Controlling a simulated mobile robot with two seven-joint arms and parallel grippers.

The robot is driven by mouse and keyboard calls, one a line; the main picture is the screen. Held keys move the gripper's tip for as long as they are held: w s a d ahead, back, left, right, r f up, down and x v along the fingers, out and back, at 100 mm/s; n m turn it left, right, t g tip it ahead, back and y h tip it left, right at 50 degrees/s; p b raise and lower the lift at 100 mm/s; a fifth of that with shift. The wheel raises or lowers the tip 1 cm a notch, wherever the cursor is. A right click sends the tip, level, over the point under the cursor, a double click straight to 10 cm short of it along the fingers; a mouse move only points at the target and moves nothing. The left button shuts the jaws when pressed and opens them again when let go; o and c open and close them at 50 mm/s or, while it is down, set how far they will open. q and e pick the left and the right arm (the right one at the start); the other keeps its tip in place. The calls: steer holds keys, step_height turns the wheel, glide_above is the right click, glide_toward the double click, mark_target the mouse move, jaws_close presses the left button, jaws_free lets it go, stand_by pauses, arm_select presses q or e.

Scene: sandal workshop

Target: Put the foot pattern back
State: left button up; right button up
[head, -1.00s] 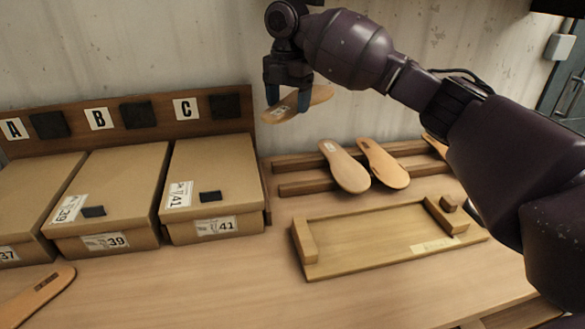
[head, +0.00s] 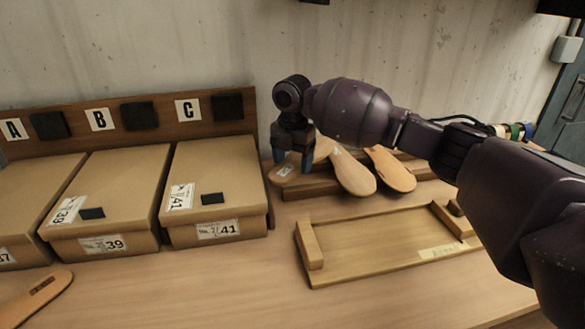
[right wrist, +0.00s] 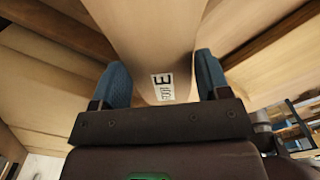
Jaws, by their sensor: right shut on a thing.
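My right gripper (head: 292,158) is shut on a tan foot pattern (head: 284,176) with a white label. It holds the pattern at the left end of the wooden rack (head: 310,190), left of two other patterns. In the right wrist view the pattern (right wrist: 150,45) lies between the two blue fingertips, its label marked E near the palm. I cannot tell whether the held pattern touches the rack. A middle pattern (head: 352,174) and a right pattern (head: 391,171) lean on the rack. My left gripper is not in view.
A wooden tray-like fixture (head: 375,262) lies in front of the rack. Another sole-shaped piece (head: 35,297) lies at the front left.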

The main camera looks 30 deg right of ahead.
steer(key=shift+f, duration=1.2)
steer(key=shift+f, duration=0.65)
steer(key=o, duration=1)
steer(key=shift+r, duration=0.1)
step_height(320, 180, up, 13)
steer(key=p, duration=0.1)
